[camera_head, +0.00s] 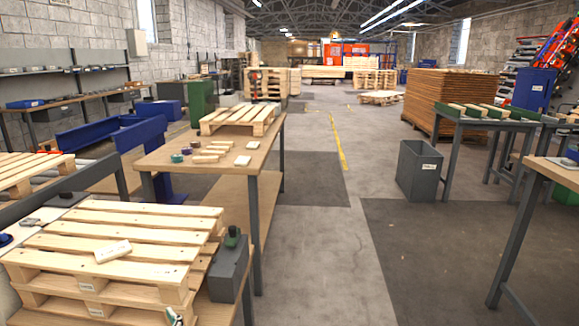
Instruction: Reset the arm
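Neither of my grippers nor my arms can be made out in the head view. The task names an arm, and no arm of mine shows. A small white and dark green object (174,317) is cut off by the bottom edge, by the near pallet stack; I cannot tell what it is.
Stacked wooden pallets (130,245) with a white block on top fill the near left. Behind them, a workbench (165,160) carries a small pallet (238,118) and wood pieces. A grey bin (418,172) and tables stand right. The central floor (325,235) is clear.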

